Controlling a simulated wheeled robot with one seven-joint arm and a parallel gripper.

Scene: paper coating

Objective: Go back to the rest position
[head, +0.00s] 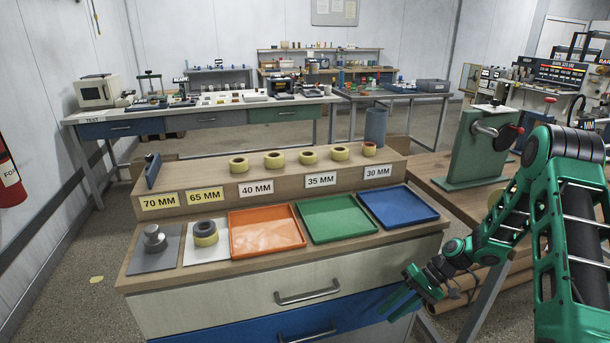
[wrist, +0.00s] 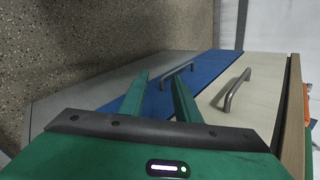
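My gripper (head: 402,300) is in front of the right end of the drawer cabinet in the head view, below the cabinet's top. Its two green fingers also show in the wrist view (wrist: 160,95). They are spread apart with nothing between them. The fingers point toward the cabinet's drawer fronts, and a blue drawer (wrist: 205,70) and a cream drawer (wrist: 245,105) lie beyond them. My green arm comes in from the right side of the head view.
The cabinet top holds an orange tray (head: 265,245), a green tray (head: 336,232), a blue tray (head: 397,215), a metal weight (head: 154,239) and stacked rings (head: 205,238). Several yellow rolls stand on the raised shelf. A green stand (head: 475,150) is on the right table.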

